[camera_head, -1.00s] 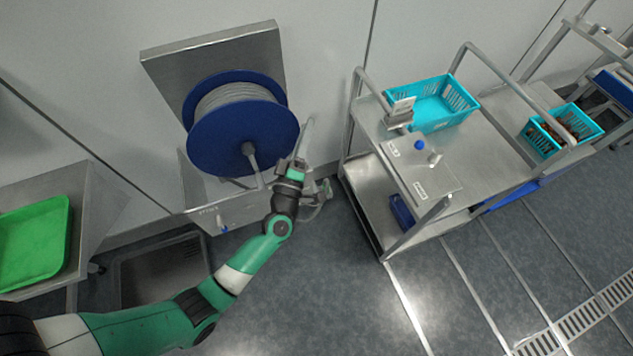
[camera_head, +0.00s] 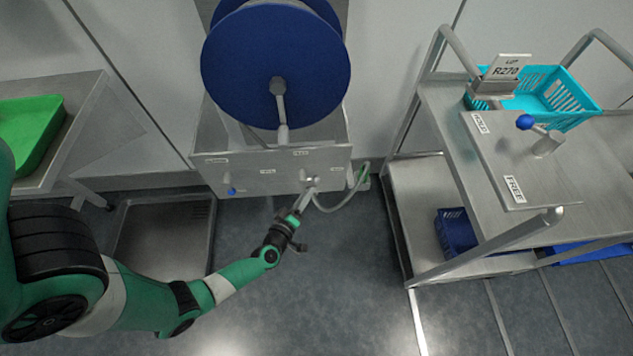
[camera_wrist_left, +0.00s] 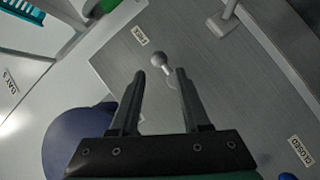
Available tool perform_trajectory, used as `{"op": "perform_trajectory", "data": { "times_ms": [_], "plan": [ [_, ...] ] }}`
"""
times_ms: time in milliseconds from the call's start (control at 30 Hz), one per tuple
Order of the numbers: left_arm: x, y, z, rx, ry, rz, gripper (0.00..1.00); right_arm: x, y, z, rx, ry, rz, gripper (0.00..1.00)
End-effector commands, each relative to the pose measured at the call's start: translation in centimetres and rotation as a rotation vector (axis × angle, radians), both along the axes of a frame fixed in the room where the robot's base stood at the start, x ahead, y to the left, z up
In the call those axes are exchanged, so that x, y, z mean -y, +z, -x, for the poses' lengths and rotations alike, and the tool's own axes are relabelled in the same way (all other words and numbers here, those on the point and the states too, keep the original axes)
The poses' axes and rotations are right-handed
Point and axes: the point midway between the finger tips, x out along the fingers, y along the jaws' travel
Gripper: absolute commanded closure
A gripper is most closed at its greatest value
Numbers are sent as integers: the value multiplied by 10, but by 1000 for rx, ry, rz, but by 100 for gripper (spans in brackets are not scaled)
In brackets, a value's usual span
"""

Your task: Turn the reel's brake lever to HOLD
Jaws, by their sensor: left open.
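The reel (camera_head: 275,65) with blue flanges stands above a grey metal panel (camera_head: 250,183) with several small labels, mostly unreadable in the head view. A lever with a grey ball knob (camera_wrist_left: 160,60) stands out from the panel in the left wrist view, near a label that appears to read FREE (camera_wrist_left: 141,36). My left gripper (camera_head: 303,203) is at the right part of the panel's front. In the left wrist view, the open fingers (camera_wrist_left: 160,73) lie either side of the lever, with the knob just beyond their tips. Contact cannot be told. My right gripper is out of view.
A blue-knobbed lever (camera_head: 231,191) is at the panel's left, and a CLOSED label (camera_wrist_left: 301,152) shows in the wrist view. A hose (camera_head: 345,203) hangs right of the gripper. A trolley (camera_head: 415,195) with a teal basket (camera_head: 575,97) stands right. A green tray (camera_head: 32,130) is left.

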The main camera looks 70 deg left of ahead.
Motion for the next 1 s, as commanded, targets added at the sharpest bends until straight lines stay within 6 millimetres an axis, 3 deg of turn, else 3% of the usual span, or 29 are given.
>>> {"op": "perform_trajectory", "data": {
  "times_ms": [100,333,733,1000],
  "plan": [
    [-20,-11,-22,5,5,-2,53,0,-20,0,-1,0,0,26],
    [-46,-20,-55,3,1,0,53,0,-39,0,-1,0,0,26],
    [-54,-19,-64,1,-1,0,53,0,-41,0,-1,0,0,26],
    [-54,-19,-64,1,-1,0,100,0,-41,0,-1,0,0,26]
  ]
}}
